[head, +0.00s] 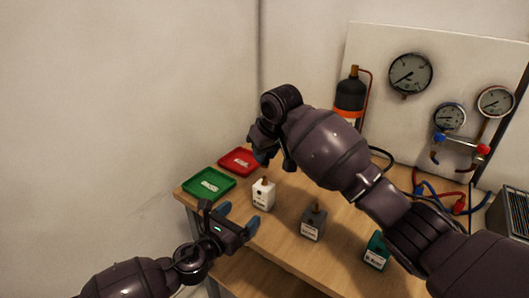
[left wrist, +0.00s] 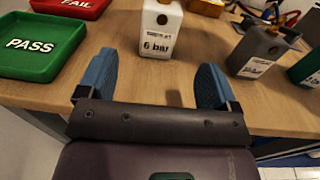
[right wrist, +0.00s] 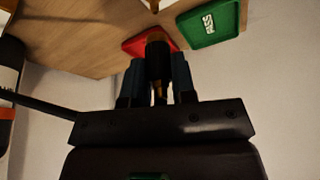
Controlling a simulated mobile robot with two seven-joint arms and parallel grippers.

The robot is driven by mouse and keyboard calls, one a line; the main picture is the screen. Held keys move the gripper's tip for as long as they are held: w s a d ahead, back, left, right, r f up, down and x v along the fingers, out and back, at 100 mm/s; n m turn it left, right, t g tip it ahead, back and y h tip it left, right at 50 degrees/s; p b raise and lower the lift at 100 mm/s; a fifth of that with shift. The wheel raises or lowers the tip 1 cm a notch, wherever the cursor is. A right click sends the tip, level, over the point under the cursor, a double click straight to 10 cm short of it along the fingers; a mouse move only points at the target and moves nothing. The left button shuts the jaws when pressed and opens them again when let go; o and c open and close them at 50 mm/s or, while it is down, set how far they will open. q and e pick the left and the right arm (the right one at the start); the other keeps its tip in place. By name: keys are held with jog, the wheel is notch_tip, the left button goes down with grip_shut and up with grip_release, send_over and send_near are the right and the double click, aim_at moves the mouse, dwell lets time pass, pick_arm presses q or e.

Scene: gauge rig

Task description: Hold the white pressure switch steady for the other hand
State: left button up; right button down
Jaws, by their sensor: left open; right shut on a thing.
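The white pressure switch (head: 263,194), with a brass fitting on top, stands upright on the wooden table. In the left wrist view the white pressure switch (left wrist: 160,32) is just beyond the fingertips, roughly centred between them. My left gripper (head: 239,216) is open and empty, its blue fingers low at the table's front edge, pointing towards the switch. My right gripper (head: 265,155) is above and behind the switch. In the right wrist view it is shut on a dark cylindrical thing with a brass-coloured end (right wrist: 158,55); the fingers partly hide it.
A green PASS tray (head: 209,184) and a red FAIL tray (head: 239,161) lie at the table's left end. A grey switch (head: 313,223) and a teal switch (head: 376,251) stand to the right. A black bottle (head: 349,97) and a gauge panel (head: 435,50) are behind.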

pick_arm(q)
jog(key=shift+s+a, duration=0.1)
jog(key=shift+s, duration=0.1)
jog(key=shift+r, duration=0.1)
pick_arm(e)
jog(key=shift+r, duration=0.1)
pick_arm(q)
notch_tip(320, 180, up, 7)
jog(key=p, duration=0.6)
pick_arm(e)
notch_tip(320, 180, up, 13)
jog(key=s+t, duration=0.1)
dwell(0.7)
jog(key=shift+f, duration=0.25)
